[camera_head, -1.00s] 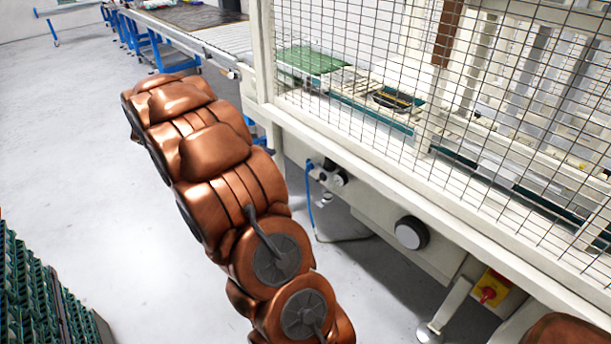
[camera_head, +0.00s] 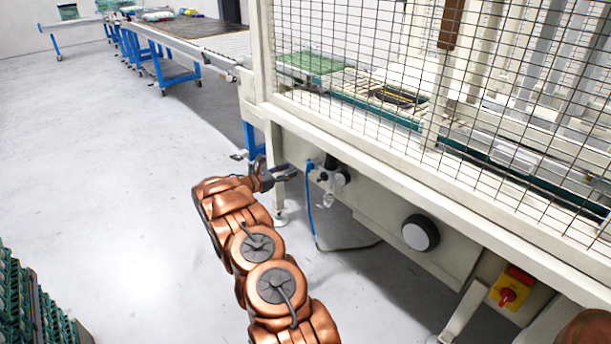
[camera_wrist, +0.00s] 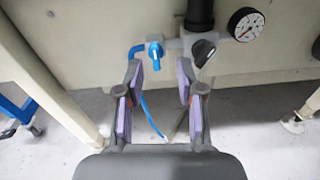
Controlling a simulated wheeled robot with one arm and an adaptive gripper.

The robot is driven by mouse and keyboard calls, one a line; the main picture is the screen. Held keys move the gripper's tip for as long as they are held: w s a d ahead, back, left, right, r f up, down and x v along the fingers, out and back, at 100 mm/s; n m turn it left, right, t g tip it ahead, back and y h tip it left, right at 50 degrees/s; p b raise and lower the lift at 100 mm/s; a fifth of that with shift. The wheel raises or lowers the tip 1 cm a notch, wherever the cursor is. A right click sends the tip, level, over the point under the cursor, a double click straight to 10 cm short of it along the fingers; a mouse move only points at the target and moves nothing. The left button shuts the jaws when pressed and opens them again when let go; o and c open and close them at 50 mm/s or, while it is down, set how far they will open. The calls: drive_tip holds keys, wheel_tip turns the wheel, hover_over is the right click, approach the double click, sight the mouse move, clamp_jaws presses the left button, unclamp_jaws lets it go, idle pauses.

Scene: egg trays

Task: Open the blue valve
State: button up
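The blue valve (camera_wrist: 155,56) is a small blue handle on a grey fitting on the cream machine's lower panel. It shows above and between my fingertips in the wrist view. In the head view the blue valve (camera_head: 310,166) is small, just right of my gripper. My gripper (camera_wrist: 160,82) is open, with its purple-padded fingers spread and nothing between them. In the head view my gripper (camera_head: 278,173) points right towards the valve. A gap appears to separate them, but its depth is hard to tell.
A black handle (camera_wrist: 203,52) and a pressure gauge (camera_wrist: 246,24) sit right of the valve. A blue hose (camera_head: 310,210) hangs below it. A black-and-white knob (camera_head: 420,233) and a red-yellow switch (camera_head: 508,294) are further right. Green trays (camera_head: 30,305) stand lower left; open floor lies between.

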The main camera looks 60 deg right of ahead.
sight(306, 168)
drive_tip(key=shift+n+h, duration=0.4)
drive_tip(key=shift+n, duration=0.2)
drive_tip(key=shift+s+d+f+b, duration=0.3)
drive_tip(key=shift+d+f, duration=0.3)
drive_tip(key=shift+d, duration=0.95)
drive_tip(key=shift+s+d+f+b, duration=0.25)
drive_tip(key=shift+d+f, duration=0.3)
drive_tip(key=shift+d, duration=0.95)
drive_tip(key=shift+s+d+f+b, duration=0.3)
drive_tip(key=shift+d+f, duration=0.3)
drive_tip(key=shift+d, duration=0.95)
drive_tip(key=shift+c, duration=0.4)
clamp_jaws()
